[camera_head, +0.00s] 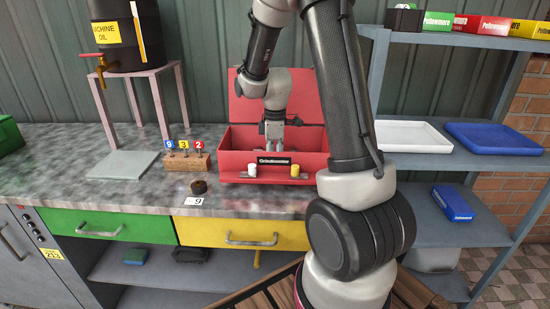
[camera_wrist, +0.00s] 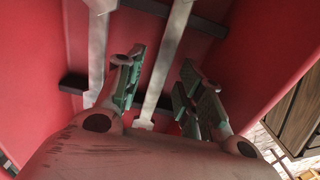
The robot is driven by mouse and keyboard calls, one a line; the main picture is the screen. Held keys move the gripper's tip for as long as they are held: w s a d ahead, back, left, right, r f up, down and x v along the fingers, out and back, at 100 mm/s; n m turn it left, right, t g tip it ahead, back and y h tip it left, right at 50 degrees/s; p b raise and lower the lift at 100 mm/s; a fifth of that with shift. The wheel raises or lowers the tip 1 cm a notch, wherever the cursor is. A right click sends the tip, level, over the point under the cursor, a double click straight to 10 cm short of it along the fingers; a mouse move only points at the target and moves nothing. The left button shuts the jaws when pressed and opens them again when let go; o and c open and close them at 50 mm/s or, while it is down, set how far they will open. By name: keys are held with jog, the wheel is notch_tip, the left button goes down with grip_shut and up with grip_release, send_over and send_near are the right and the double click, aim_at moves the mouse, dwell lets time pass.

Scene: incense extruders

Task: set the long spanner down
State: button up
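The red toolbox (camera_head: 232,163) stands open on the bench, lid raised behind it. My gripper (camera_head: 274,142) reaches down into it. In the wrist view my gripper (camera_wrist: 160,92) has its two green-padded fingers apart. A long grey metal bar, apparently a spanner (camera_wrist: 176,38), runs between and beyond the fingers, across dark crossbars (camera_wrist: 205,25) inside the box. I see no finger pressed on it. A second grey bar (camera_wrist: 97,48) lies to its left, partly behind the left finger. The bars' ends are hidden or cut off, so I cannot tell which is the long spanner.
A wooden block with numbered tags (camera_head: 186,162) and a dark round piece (camera_head: 199,187) stand left of the toolbox. A glass plate (camera_head: 123,164) lies further left. Shelves with a white tray (camera_head: 410,137) and a blue tray (camera_head: 495,138) stand at right.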

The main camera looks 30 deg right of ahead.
notch_tip(320, 180, up, 12)
jog(key=s+a+r+m+t, duration=0.1)
jog(key=s+r+m, duration=0.1)
jog(key=s, duration=0.5)
jog(key=s+a+r+m+t, duration=0.2)
jog(key=s+m, duration=0.3)
jog(key=s, duration=0.3)
jog(key=s+a+r+m+t, duration=0.1)
jog(key=s+r+m, duration=0.2)
jog(key=s, duration=0.4)
jog(key=shift+s+a+r+m, duration=0.15)
jog(key=shift+s+r+m, duration=0.1)
jog(key=shift+r+m, duration=0.25)
